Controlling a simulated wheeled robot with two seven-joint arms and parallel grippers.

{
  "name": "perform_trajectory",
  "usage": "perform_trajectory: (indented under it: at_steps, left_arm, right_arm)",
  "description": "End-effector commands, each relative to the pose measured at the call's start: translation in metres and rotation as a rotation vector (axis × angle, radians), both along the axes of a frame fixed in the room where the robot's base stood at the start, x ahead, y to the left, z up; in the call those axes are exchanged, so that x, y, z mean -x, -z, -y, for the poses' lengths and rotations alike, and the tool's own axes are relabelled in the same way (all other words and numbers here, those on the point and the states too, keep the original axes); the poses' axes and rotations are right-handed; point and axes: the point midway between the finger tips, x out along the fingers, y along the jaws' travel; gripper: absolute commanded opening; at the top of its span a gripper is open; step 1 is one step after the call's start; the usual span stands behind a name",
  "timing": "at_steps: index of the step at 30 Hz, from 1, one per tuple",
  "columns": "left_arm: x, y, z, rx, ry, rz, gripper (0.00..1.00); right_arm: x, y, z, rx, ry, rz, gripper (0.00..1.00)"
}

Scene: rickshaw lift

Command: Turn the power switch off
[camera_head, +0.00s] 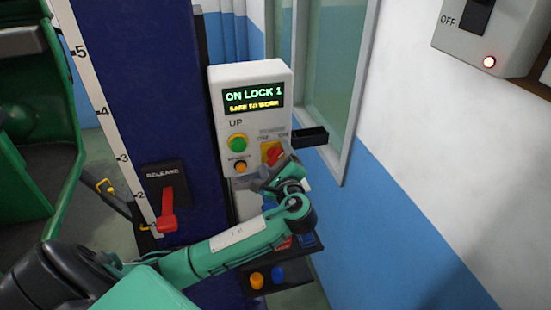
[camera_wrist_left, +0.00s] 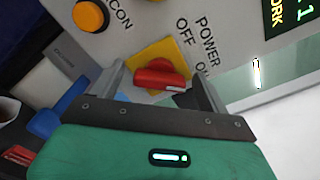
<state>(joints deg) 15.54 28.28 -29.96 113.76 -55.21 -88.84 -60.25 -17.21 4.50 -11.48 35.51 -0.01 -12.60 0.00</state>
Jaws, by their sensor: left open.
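The power switch (camera_head: 273,152) is a red rotary knob on a yellow plate, at the lower right of the white control box (camera_head: 222,92). In the left wrist view the red knob (camera_wrist_left: 160,77) lies between my two fingers, with OFF and ON lettering beside it. Its white mark is at the end on the ON side. My left gripper (camera_head: 279,168) is open at the switch, fingers on either side of the knob (camera_wrist_left: 157,80); I cannot tell whether they touch it. The box's display (camera_head: 253,98) reads "ON LOCK 1". My right gripper is out of view.
A green button (camera_head: 237,143) and an orange button (camera_head: 239,166) sit left of the switch. A red lever (camera_head: 168,212) is on the blue column. A black tray (camera_head: 309,136) juts out right of the box. A grey OFF switch box (camera_head: 489,30) is on the right wall.

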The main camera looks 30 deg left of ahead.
Motion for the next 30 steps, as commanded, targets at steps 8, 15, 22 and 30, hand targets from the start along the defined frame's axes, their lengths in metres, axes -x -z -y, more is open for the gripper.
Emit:
perform_trajectory:
  at_steps: [8, 15, 22, 30]
  left_arm:
    - [0.000, 0.000, 0.000, 0.000, 0.000, 0.000, 0.41]
    - [0.000, 0.001, 0.000, 0.006, -0.001, 0.006, 0.34]
    - [0.001, 0.003, 0.000, 0.056, -0.001, 0.065, 0.34]
    - [0.001, 0.008, 0.000, 0.193, -0.001, 0.222, 0.34]
  right_arm:
    - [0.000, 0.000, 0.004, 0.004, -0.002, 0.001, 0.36]
    - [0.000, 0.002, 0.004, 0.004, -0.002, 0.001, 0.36]
    - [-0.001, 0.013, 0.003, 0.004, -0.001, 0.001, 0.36]
    - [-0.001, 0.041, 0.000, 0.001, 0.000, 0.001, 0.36]
